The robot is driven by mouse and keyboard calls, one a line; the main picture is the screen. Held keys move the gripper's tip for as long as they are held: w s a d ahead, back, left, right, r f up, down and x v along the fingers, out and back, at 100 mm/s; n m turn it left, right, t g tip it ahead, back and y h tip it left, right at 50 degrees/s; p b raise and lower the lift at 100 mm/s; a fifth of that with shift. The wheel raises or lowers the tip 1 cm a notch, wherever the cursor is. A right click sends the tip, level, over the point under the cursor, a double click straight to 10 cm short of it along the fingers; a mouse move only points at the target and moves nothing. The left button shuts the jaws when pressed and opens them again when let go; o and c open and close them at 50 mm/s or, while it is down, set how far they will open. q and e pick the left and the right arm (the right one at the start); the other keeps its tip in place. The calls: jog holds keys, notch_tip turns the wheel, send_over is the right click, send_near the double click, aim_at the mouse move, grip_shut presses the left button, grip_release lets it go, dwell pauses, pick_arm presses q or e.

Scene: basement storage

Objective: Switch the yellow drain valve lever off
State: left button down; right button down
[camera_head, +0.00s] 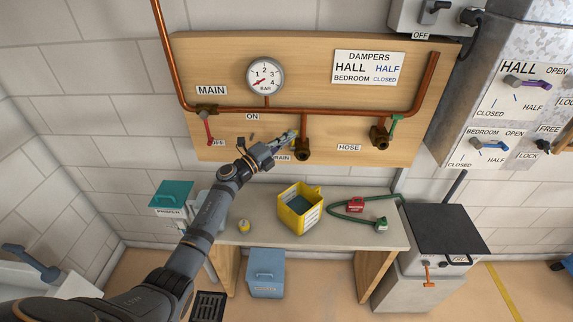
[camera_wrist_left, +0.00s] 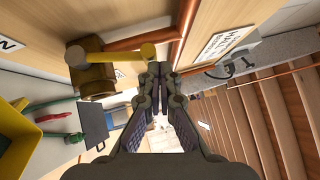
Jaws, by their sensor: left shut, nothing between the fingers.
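The drain valve (camera_head: 303,151) is a brass body on a copper pipe at the lower edge of the wooden board, beside a partly covered DRAIN label (camera_head: 283,157). My left gripper (camera_head: 289,139) is shut and empty at its left, hiding most of the yellow lever. In the left wrist view the yellow lever (camera_wrist_left: 115,53) runs across from the brass valve body (camera_wrist_left: 95,79), and its rounded end is close beside my shut fingertips (camera_wrist_left: 157,72). I cannot tell whether they touch. My right gripper is not in view.
A red-levered valve (camera_head: 208,122) is left on the board, a green-levered hose valve (camera_head: 382,132) right. A gauge (camera_head: 265,77) is above. Below, a bench (camera_head: 262,232) holds a yellow crate (camera_head: 298,222), a green hose (camera_head: 350,216) and a small yellow item (camera_head: 244,226).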

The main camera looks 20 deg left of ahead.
pick_arm(q)
jog(key=shift+w+a+r, duration=0.2)
jog(key=shift+w+r, duration=0.25)
jog(key=shift+w, duration=0.2)
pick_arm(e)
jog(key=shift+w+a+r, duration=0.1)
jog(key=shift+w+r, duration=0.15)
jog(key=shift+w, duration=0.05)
